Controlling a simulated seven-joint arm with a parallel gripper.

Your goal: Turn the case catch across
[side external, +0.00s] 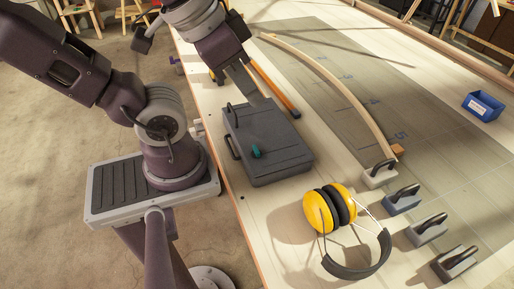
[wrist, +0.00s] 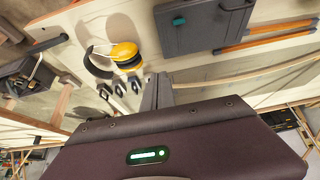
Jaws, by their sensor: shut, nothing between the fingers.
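The flat dark grey case (side external: 282,150) lies on the table with a handle (side external: 233,147) on its near left side. A teal catch (side external: 255,151) sits on its top near the front edge. The wrist view also shows the case (wrist: 205,32) and the teal catch (wrist: 179,21) at the top. My gripper (side external: 262,100) is shut and empty over the back end of the case, apart from the catch. I cannot tell whether the fingertips touch the case.
Yellow ear defenders (side external: 333,208) lie just in front of the case. Orange pencil-like sticks (side external: 270,88) lie behind it. A bent lath (side external: 335,82) curves across the grey mat, with several handled weights (side external: 402,200) to the right. A blue bin (side external: 484,105) stands far right.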

